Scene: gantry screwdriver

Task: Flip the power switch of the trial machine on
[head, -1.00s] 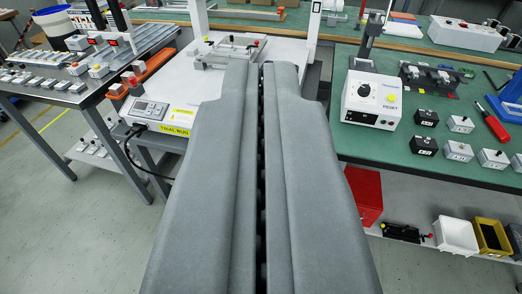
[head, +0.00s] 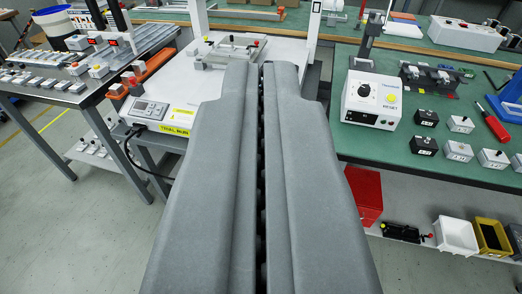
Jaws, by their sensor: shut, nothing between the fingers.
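The trial machine is a white gantry unit (head: 165,85) on a stand at the upper left of centre. Its front carries a yellow label reading TRIAL RUN (head: 175,131) and a grey control panel with a small display (head: 148,109). I cannot make out a power switch; part of the machine's front is hidden behind my gripper. My gripper (head: 262,66) fills the middle of the view, its two grey fingers closed with a thin dark gap between them and nothing held. The fingertips overlap the machine's white bed in the picture; I see no clear contact.
A green bench (head: 350,152) on the right holds a white RESET box (head: 371,99), small black and grey boxes and a red-handled screwdriver (head: 493,124). A grey table with small parts stands left. A red bin (head: 367,196) is below the bench. The floor at lower left is clear.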

